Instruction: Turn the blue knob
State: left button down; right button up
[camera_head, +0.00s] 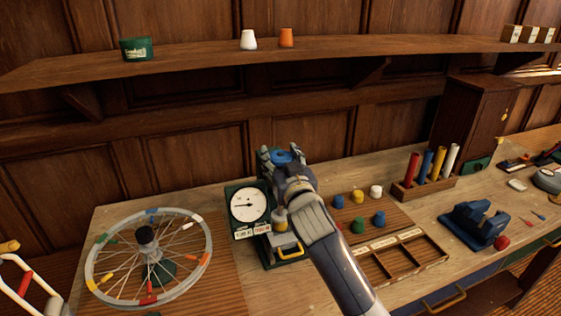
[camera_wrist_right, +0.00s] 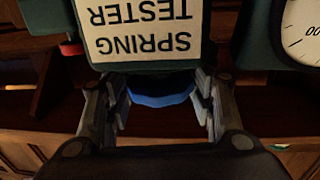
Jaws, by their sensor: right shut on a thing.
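The blue knob (camera_head: 284,156) is on top of the green spring tester, which has a round white dial (camera_head: 248,205). In the right wrist view the blue knob (camera_wrist_right: 160,92) shows below the "SPRING TESTER" label (camera_wrist_right: 142,28), which appears upside down. My right gripper (camera_head: 281,158) has its fingers on both sides of the knob and is shut on it. The right wrist view shows the fingers (camera_wrist_right: 160,102) flanking the knob, whose edges are partly hidden. My right arm covers part of the tester's right side. My left gripper is not in view.
A spoked wheel (camera_head: 150,258) stands left of the tester. Several coloured knob-like pieces (camera_head: 357,197) and a divided wooden tray (camera_head: 405,262) are at the right. A rack of coloured tubes (camera_head: 423,187) stands behind. A shelf (camera_head: 340,51) runs above the bench.

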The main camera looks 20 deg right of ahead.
jog(key=shift+m+h+b, duration=0.7)
jog(key=shift+m+h, duration=0.2)
jog(key=shift+h, duration=0.5)
jog(key=o, duration=1.1)
jog(key=v, duration=1.2)
jog(key=shift+a+r, duration=0.1)
jog(key=shift+r, duration=0.1)
